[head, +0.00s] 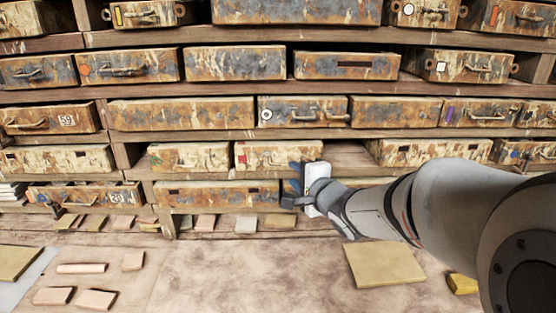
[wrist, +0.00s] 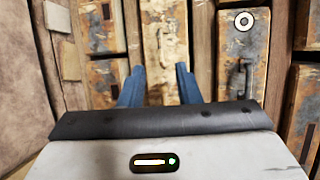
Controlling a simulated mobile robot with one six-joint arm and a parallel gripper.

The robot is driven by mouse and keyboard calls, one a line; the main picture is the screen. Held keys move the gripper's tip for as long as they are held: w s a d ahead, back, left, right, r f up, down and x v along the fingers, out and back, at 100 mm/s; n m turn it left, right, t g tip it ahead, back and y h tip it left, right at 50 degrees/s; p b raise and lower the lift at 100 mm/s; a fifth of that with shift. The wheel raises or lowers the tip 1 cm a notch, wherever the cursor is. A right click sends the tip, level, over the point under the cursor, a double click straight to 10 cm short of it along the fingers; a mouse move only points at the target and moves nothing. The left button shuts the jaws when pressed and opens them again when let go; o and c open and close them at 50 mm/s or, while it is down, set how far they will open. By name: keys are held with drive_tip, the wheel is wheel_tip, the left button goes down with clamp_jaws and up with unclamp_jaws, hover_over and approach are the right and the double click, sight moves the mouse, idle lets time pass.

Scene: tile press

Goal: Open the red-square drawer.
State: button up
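The red-square drawer (head: 280,151) is a rusty, cream-flaked drawer in the second row from the bottom, with a small red square at its left end. It looks shut or nearly so. My gripper (head: 297,181) is in front of its lower right part and hides some of it. In the wrist view, turned sideways, the two blue fingers (wrist: 158,88) are apart, with a rusty drawer front (wrist: 165,40), apparently the red-square one, beyond and between them. Nothing shows held. The red square and a handle cannot be made out there, and contact cannot be told.
A green-square drawer (head: 188,157) adjoins on the left; an open shelf gap (head: 345,158) is on the right. A white-ring drawer (head: 302,111) is above and a slotted drawer (head: 215,193) below. Tiles, including a large yellowish one (head: 384,263), lie on the bench (head: 250,270).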

drive_tip(key=x, duration=0.7)
drive_tip(key=shift+w+a, duration=0.25)
drive_tip(key=shift+w, duration=0.1)
drive_tip(key=shift+c, duration=0.4)
clamp_jaws()
